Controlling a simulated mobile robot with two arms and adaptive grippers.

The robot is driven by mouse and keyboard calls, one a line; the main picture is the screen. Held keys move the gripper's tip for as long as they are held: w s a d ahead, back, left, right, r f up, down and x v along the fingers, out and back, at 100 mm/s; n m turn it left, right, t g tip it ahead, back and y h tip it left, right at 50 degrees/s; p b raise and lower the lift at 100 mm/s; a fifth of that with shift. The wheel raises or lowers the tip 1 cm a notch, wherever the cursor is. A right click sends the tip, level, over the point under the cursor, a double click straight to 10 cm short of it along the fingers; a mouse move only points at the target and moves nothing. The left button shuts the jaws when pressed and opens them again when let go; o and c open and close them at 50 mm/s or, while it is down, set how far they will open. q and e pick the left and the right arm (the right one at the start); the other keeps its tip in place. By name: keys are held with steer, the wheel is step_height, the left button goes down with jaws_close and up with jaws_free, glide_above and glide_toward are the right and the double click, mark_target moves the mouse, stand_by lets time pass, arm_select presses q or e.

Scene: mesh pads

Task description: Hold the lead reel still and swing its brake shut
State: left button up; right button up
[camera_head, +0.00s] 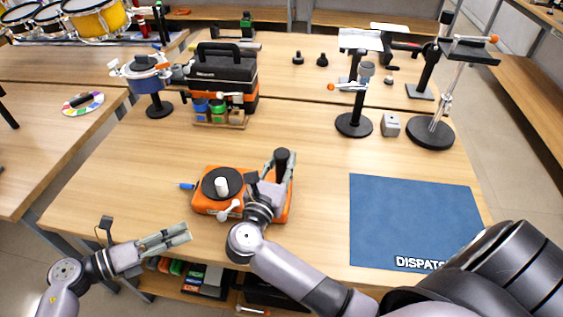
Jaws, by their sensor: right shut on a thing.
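The lead reel (204,206) is a low orange body near the front of the table. A black disc with a white knob (221,185) is on its top. A small lever with a pale ball end (229,210) shows at its front; I take it for the brake. A blue tip (187,186) sticks out at its left. My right gripper (279,170) is shut on the black upright grip (282,156) at the reel's right side and hides part of the body. My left gripper (186,233) is apart from the reel, in front and to the left; its finger gap is unclear.
A blue mat (410,215) lies on the right. The tabletop (130,160) left of the reel is clear.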

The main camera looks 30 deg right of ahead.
jaws_close()
steer(key=shift+o, duration=2)
jaws_free()
jaws_close()
steer(key=shift+a+f, duration=0.1)
steer(key=shift+f, duration=0.15)
